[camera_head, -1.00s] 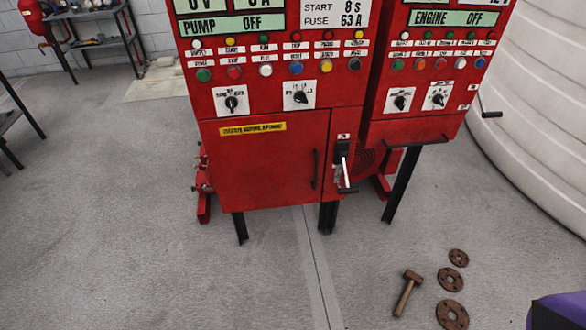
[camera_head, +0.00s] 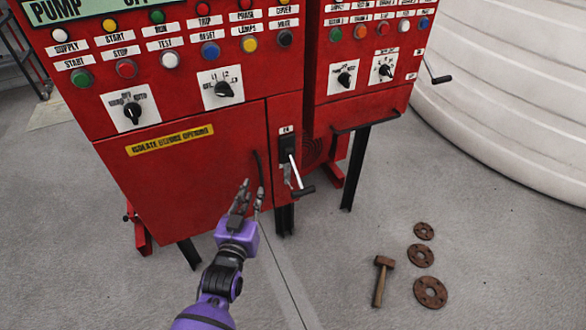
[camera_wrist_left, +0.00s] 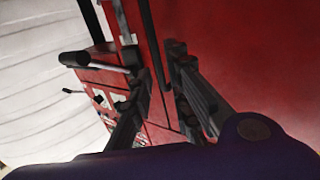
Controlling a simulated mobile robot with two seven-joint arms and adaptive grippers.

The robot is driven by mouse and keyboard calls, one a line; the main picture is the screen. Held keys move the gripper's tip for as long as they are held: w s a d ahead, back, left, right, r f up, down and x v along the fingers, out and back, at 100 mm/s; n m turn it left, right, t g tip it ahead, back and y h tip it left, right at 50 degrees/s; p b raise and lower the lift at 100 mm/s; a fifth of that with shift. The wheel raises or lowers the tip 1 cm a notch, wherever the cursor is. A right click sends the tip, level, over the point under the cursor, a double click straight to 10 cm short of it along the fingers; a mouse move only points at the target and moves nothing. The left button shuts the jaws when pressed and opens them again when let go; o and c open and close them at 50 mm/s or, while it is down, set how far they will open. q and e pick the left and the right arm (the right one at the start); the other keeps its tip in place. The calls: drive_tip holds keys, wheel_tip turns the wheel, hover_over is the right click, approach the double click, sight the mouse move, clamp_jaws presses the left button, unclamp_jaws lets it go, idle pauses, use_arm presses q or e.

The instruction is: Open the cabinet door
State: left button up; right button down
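The red cabinet door (camera_head: 195,185) is shut, with a yellow "isolate before opening" label (camera_head: 170,139) near its top. Its dark vertical handle (camera_head: 258,168) is at the door's right edge. My left gripper (camera_head: 251,191) is open at the handle's lower part, in front of the door. In the left wrist view the handle (camera_wrist_left: 155,45) appears between the two parted fingertips (camera_wrist_left: 155,62); whether the fingers touch it I cannot tell. A switch lever (camera_head: 295,170) with a dark grip is on the panel just right of the door, pointing downward. My right gripper is out of view.
The switch lever's grip (camera_head: 303,192) sticks out close to the right of my left gripper. A hammer (camera_head: 382,280) and rusty flanges (camera_head: 430,292) lie on the floor at right. A white ribbed tank (camera_head: 500,100) stands behind. Floor before the cabinet is mostly clear.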

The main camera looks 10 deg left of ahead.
sight(260, 174)
use_arm(q)
drive_tip(key=w, duration=0.7)
drive_tip(key=shift+w+d+r, duration=0.2)
drive_tip(key=shift+w+r, duration=0.2)
drive_tip(key=shift+c, duration=0.4)
clamp_jaws()
